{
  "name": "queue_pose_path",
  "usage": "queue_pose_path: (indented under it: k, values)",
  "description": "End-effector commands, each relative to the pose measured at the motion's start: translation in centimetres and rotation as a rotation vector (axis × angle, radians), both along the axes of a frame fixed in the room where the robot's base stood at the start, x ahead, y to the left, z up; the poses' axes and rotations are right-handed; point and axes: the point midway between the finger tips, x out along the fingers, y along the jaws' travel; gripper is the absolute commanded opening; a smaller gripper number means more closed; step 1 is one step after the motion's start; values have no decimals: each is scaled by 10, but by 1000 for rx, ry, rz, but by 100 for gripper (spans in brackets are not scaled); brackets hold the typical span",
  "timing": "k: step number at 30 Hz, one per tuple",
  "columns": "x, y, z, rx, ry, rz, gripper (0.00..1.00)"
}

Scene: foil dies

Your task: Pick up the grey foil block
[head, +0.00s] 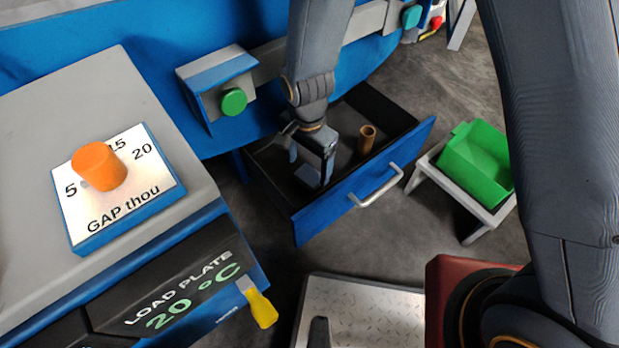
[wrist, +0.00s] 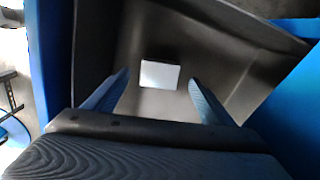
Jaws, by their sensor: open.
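In the wrist view the grey foil block (wrist: 160,75) shows as a pale, nearly rectangular face on the floor of the dark drawer (wrist: 235,50). It appears between and beyond my two fingers. My gripper (wrist: 157,92) is open, with nothing between its fingers. In the head view my gripper (head: 312,165) reaches down into the left part of the open blue-fronted drawer (head: 335,198). There my gripper hides most or all of the block, so I cannot make it out.
A brown cylinder (head: 366,139) stands in the drawer, right of my gripper. The drawer walls surround my gripper closely. A green bin (head: 475,165) sits on a grey stand (head: 452,194) to the right. A panel with an orange knob (head: 98,166) is at the left.

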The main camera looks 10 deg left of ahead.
Motion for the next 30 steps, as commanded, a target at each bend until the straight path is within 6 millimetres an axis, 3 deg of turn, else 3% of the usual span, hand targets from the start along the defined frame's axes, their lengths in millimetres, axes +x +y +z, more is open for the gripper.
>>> queue_pose_path:
  k: [9, 16, 17, 24, 30]
  values:
    - [3, -2, -43, -1, 2, 0, 77]
    - [3, -2, -45, 0, 0, 0, 77]
    - [3, -2, -45, -1, 1, 0, 75]
    - [2, -2, -45, -1, 1, 1, 34]
    - [2, -2, -45, -1, 1, 1, 33]
